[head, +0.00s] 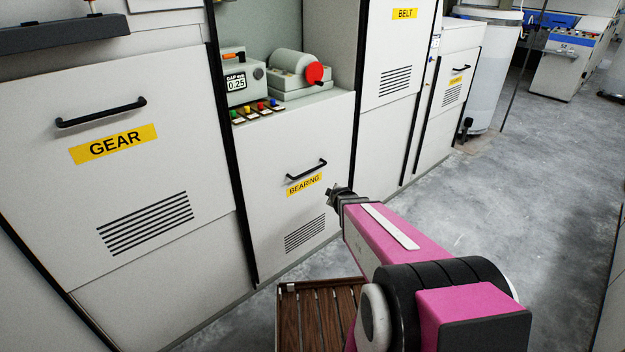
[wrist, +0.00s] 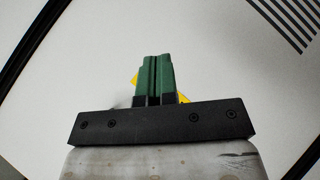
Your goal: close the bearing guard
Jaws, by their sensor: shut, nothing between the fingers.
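The bearing guard (head: 262,160) is a white panel with a yellow BEARING label (head: 304,185), a black bar handle (head: 306,169) and vent slots (head: 305,233). It sits below an open bay and looks about flush with the cabinet; I cannot tell whether it is fully shut. My gripper (head: 333,192) is in front of the panel's right side, right of the label. In the wrist view my gripper's green fingers (wrist: 154,57) are together and empty, facing a white panel (wrist: 205,50). Bits of yellow label show behind them. The handle cannot be made out there, and contact cannot be told.
The GEAR panel (head: 110,190) is at the left and the BELT panel (head: 390,60) at the right. The bay above holds a gauge box (head: 238,82), a red-ended motor (head: 290,68) and coloured buttons. A slatted wooden platform (head: 310,315) lies below my arm. Grey floor is clear at right.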

